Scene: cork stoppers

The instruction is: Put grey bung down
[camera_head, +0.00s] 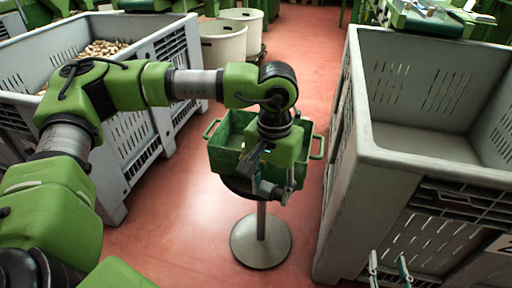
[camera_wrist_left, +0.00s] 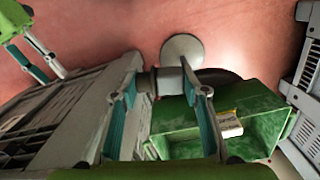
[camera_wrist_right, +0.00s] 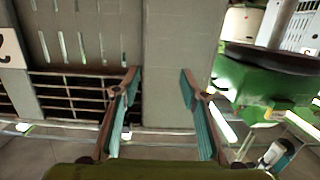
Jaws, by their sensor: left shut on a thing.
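My left gripper (camera_head: 266,188) hangs at the near side of the green crate (camera_head: 224,166) on a round pedestal stand. In the left wrist view its fingers (camera_wrist_left: 158,82) are apart, with a small grey piece (camera_wrist_left: 148,84) between the tips, which appears to be the grey bung. Its outline is hard to separate from the stand behind it. The green crate (camera_wrist_left: 268,112) lies right of and beyond the fingers, with a labelled item (camera_wrist_left: 228,124) inside. My right gripper (camera_head: 390,268) is open and empty beside the right grey bin, also seen in the right wrist view (camera_wrist_right: 158,80).
A large grey bin (camera_head: 372,160) stands at right, looking empty. Another grey bin (camera_head: 150,150) at left holds many corks (camera_head: 103,48). Pale round tubs (camera_head: 222,45) stand behind the crate. Red floor around the stand's base (camera_head: 261,243) is clear.

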